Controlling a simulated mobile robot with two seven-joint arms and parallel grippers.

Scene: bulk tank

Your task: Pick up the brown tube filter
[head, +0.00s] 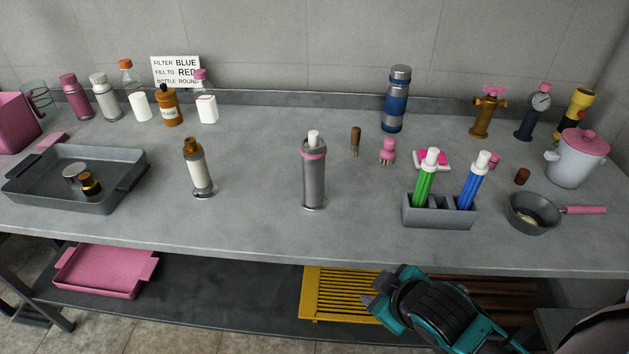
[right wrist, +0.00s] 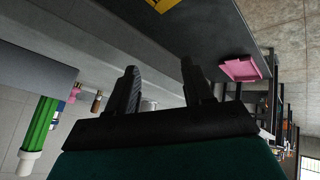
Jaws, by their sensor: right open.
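No long brown tube like the green and blue filters stands out. An upright pale tube with a brown top (head: 198,170) stands alone left of the middle of the bench. A green tube filter (head: 424,187) and a blue tube filter (head: 472,190), both with white caps, stand in a grey rack (head: 438,216). The green one also shows in the right wrist view (right wrist: 38,132). A grey cylinder with a pink band (head: 313,182) has a white end sticking out of its top. My right gripper (head: 372,292) is open and empty, below the bench's front edge. My left gripper is not in view.
A grey tray (head: 125,200) lies at the left, and a pan (head: 530,222) and white pot (head: 572,168) at the right. Bottles and a sign (head: 176,70) line the back. A lower shelf holds a pink tray (head: 105,277) and yellow slatted rack (head: 340,305). The front middle bench is clear.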

